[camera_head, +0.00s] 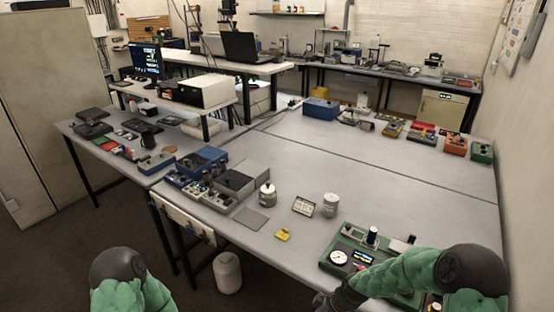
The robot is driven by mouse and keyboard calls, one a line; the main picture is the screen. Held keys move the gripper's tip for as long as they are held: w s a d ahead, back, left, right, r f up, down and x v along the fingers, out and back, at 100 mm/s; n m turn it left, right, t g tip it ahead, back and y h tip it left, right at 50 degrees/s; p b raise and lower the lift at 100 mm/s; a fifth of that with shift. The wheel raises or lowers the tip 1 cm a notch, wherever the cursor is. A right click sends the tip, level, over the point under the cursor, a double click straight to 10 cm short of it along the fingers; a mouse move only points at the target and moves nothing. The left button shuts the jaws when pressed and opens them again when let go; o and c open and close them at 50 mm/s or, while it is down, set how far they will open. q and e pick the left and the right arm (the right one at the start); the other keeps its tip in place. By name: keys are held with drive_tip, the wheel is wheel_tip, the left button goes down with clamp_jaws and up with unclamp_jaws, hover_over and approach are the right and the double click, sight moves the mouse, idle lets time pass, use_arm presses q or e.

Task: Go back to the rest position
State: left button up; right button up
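My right arm comes in from the lower right, and its dark gripper end (338,298) is low in the picture at the near left edge of a green device (346,243). Its fingers are too dark and cut off to tell whether they are open or shut. The device carries a round white dial and a small dark-and-white cylinder (372,236) that stands upright. My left arm shows only as a green link with a dark cap at the lower left. My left gripper is out of the picture.
The grey table (365,180) is mostly clear in the middle. Two lidded jars (267,194) (330,205), a small framed card (303,207) and a yellow block (282,235) stand left of the device. Blue and grey boxes (240,180) lie further left. A white bin (227,273) is on the floor.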

drive_tip(key=s+a+f+m+b, duration=0.2)
drive_tip(key=s+f+m, duration=0.7)
drive_tip(key=s+f, duration=0.5)
drive_tip(key=s+a, duration=0.1)
drive_tip(key=s, duration=0.3)
drive_tip(key=shift+a+f+m, duration=0.15)
drive_tip(key=shift+m, duration=0.15)
